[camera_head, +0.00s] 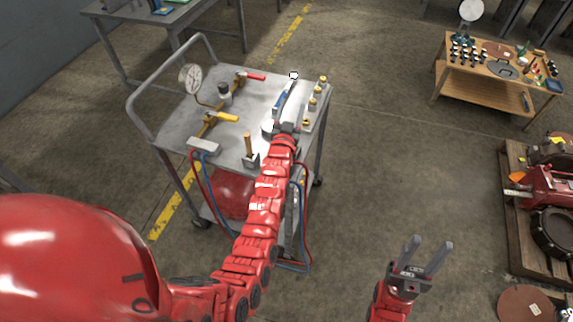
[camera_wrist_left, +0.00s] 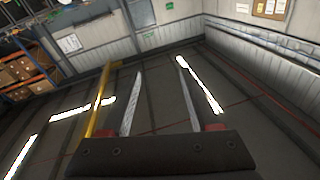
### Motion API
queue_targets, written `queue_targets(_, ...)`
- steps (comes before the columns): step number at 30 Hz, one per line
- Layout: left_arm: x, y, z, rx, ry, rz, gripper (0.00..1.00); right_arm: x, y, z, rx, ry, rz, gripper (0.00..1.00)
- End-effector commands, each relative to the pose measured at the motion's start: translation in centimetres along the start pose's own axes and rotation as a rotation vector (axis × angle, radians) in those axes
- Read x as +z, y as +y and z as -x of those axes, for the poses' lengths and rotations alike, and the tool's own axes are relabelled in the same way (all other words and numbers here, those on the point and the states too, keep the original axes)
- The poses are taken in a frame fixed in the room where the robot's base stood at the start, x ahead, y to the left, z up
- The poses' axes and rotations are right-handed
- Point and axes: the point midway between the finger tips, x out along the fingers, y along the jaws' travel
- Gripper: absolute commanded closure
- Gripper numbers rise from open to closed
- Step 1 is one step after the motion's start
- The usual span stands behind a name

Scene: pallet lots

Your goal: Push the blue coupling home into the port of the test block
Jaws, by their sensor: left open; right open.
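A small blue piece (camera_head: 280,100), which may be the blue coupling, shows beside my left gripper on the cart's right side. I cannot tell whether they touch. My left gripper (camera_head: 287,103) is open over the cart top, seen nearly end-on from behind. In the left wrist view its fingers (camera_wrist_left: 160,95) stand apart with nothing between them. A pale block with several brass-coloured fittings (camera_head: 314,98) lies just right of it; I cannot tell whether this is the test block. The port is not clear. My right gripper (camera_head: 431,244) is open and empty above the floor.
The grey cart (camera_head: 177,125) also carries a pressure gauge (camera_head: 190,79), valves with red (camera_head: 251,76) and yellow (camera_head: 222,116) handles, and a grey block (camera_head: 204,146). Red and blue hoses hang off its front. A wooden table (camera_head: 480,85) and loaded pallet (camera_head: 520,215) stand right.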

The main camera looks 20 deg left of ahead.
Motion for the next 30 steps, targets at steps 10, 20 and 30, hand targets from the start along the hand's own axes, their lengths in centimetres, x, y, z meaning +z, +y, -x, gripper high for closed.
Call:
queue_targets(10,3.9,3.0,-4.7,0.239,-0.600,-0.118,0.38,-0.4,0.1,-2.3,0.000,0.000,0.000,0.50)
queue_targets(20,2.2,2.7,1.0,0.541,-1.145,-0.303,0.38,-0.7,0.2,-4.0,0.000,0.000,0.000,0.50)
queue_targets(30,-2.2,-0.4,8.1,0.722,-1.500,-0.430,0.38,-0.8,0.2,-4.9,0.000,0.000,0.000,0.50)
